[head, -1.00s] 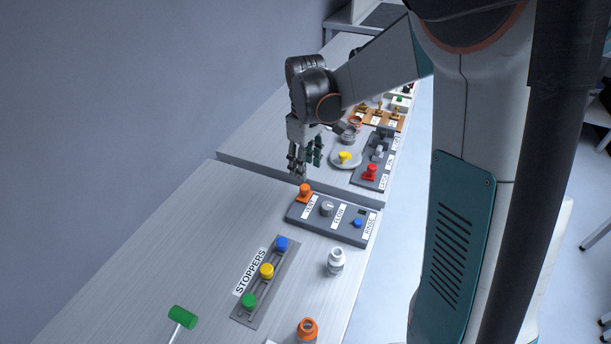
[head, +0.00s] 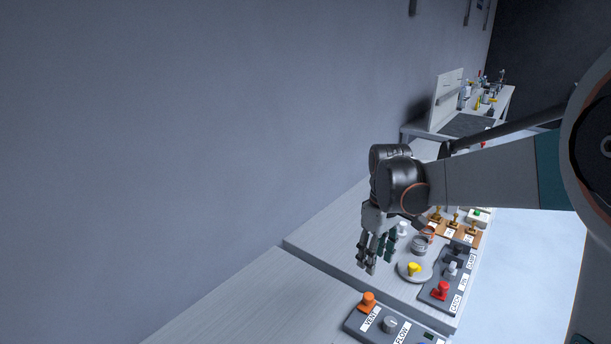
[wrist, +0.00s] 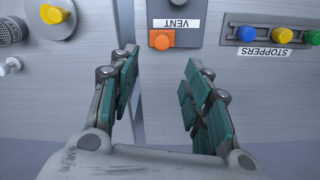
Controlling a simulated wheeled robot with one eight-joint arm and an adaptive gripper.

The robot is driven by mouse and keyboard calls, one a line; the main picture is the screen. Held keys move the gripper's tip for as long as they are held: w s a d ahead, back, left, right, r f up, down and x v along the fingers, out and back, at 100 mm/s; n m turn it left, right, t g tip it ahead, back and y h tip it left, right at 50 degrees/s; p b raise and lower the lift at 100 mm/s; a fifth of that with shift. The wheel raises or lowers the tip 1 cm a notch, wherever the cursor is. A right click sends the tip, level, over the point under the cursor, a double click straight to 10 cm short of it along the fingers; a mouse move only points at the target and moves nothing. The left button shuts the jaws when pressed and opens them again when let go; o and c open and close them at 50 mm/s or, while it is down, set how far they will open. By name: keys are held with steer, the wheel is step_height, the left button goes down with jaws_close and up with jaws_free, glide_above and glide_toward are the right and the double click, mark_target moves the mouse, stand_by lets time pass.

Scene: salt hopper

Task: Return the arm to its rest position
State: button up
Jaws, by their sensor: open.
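My gripper (head: 377,262) is open and empty in the head view, its fingers hanging above the bench near the orange VENT knob. In the wrist view, my gripper (wrist: 158,85) has its two green-padded fingers spread apart, with nothing between them but bench surface. The orange knob (wrist: 162,39) lies just beyond the fingertips there; in the head view the same knob (head: 367,301) sits below the gripper on the control panel (head: 371,328). The arm reaches in from the right side of the head view.
A yellow-knobbed disc (head: 411,272) and a panel with a red knob (head: 441,290) stand right of my gripper. The stoppers rack (wrist: 271,36) shows in the wrist view. A wall (head: 180,130) runs along the left. A farther table (head: 502,107) holds bottles.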

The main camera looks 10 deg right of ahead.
steer(key=s+a+r+m+t, duration=0.2)
steer(key=s+m+t, duration=0.1)
steer(key=s, duration=0.7)
steer(key=s+a+r+m+t, duration=0.1)
steer(key=s+r+m+t, duration=0.2)
steer(key=s, duration=0.8)
steer(key=shift+a+t, duration=0.4)
steer(key=shift+t, duration=0.1)
steer(key=shift+c, duration=0.5)
stand_by(0.7)
